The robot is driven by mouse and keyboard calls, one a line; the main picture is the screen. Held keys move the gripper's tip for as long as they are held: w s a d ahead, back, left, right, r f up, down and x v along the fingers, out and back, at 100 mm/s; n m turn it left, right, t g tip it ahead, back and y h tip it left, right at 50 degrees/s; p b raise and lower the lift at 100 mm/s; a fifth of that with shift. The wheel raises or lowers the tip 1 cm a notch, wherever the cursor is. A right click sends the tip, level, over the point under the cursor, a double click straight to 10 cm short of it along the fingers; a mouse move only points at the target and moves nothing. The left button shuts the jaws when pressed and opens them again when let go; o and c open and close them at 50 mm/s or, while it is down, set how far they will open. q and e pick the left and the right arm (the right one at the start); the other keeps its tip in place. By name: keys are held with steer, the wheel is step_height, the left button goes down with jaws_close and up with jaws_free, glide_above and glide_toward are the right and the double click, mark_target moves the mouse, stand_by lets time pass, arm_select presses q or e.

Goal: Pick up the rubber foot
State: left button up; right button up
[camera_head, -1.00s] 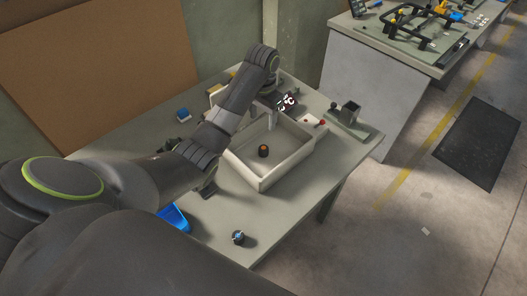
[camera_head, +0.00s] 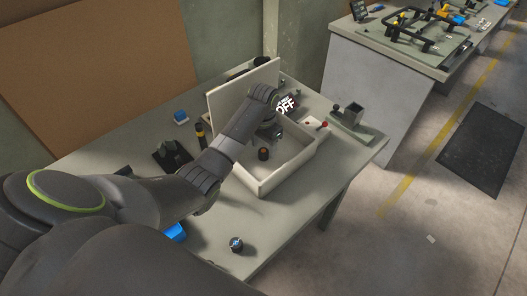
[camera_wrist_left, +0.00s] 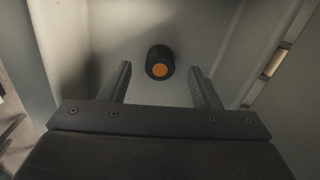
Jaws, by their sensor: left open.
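The rubber foot (camera_head: 263,154) is a small black cylinder with an orange disc on its end. It lies inside the open cream box (camera_head: 291,172), on the box floor. In the left wrist view the rubber foot (camera_wrist_left: 160,62) sits just beyond the fingertips, centred between them and not touched. My left gripper (camera_wrist_left: 160,78) is open and empty, with its fingers pointing into the box. In the head view the left gripper (camera_head: 270,132) is partly hidden by its own arm, above the box. My right gripper is not in view.
The box's raised lid or back panel (camera_head: 238,98) stands behind my arm. The table's front right is mostly clear.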

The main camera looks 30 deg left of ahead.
mark_target(263, 152)
arm_select(q)
steer(key=shift+f, duration=1.35)
steer(key=c, duration=1.1)
steer(key=shift+r, duration=0.15)
steer(key=shift+c, duration=0.2)
